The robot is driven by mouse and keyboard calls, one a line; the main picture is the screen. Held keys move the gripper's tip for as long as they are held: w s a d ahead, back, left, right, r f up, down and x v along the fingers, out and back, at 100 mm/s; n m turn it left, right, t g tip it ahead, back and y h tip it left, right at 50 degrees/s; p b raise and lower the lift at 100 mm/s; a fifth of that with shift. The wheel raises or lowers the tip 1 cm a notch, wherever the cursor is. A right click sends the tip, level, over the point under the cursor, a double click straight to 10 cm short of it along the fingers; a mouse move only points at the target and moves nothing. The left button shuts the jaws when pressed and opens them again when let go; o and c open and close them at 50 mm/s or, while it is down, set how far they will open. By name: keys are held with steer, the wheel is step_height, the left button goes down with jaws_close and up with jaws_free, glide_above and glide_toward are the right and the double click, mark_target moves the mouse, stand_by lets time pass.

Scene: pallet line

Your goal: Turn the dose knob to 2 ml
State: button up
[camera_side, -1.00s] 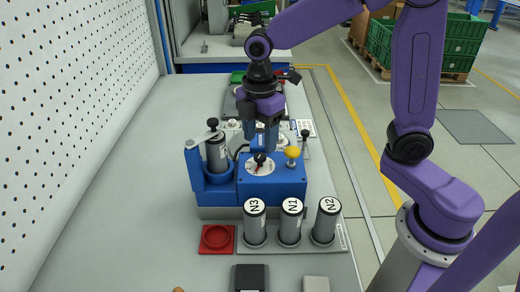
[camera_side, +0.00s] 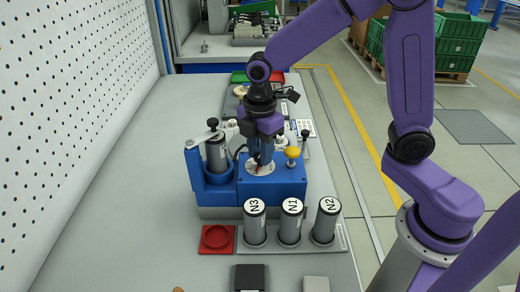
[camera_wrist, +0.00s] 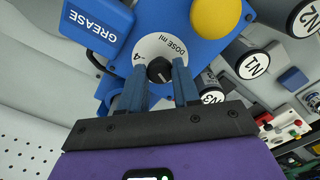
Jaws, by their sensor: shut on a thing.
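The dose knob (camera_wrist: 160,70) is a small black knob with a white pointer line, on a white dial (camera_wrist: 170,43) marked "DOSE ml". In the side view the dial (camera_side: 251,169) is on top of the blue dosing unit (camera_side: 287,190). My gripper (camera_wrist: 160,82) is shut on the knob, with a blue finger at each side of it. In the side view my gripper (camera_side: 262,160) points down at the dial and hides most of the knob. A "4" shows at the dial's edge; the other numbers are hidden or unreadable, so I cannot tell the set dose.
A yellow button (camera_side: 292,152) stands right of the dial. A grey cylinder (camera_side: 215,152) stands in the blue holder at left. Canisters N3 (camera_side: 254,225), N1 (camera_side: 290,222) and N2 (camera_side: 326,220) stand in front, beside a red tray (camera_side: 205,247). The table's left part is clear.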

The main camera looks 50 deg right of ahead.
steer(key=shift+m, duration=0.3)
steer(key=m, duration=0.3)
steer(key=shift+m, duration=2.6)
steer(key=o, duration=1.1)
steer(key=shift+c, duration=0.2)
step_height(320, 180, up, 18)
steer(key=shift+f, duration=0.2)
steer(key=shift+s+f, duration=0.1)
steer(key=shift+f, duration=0.05)
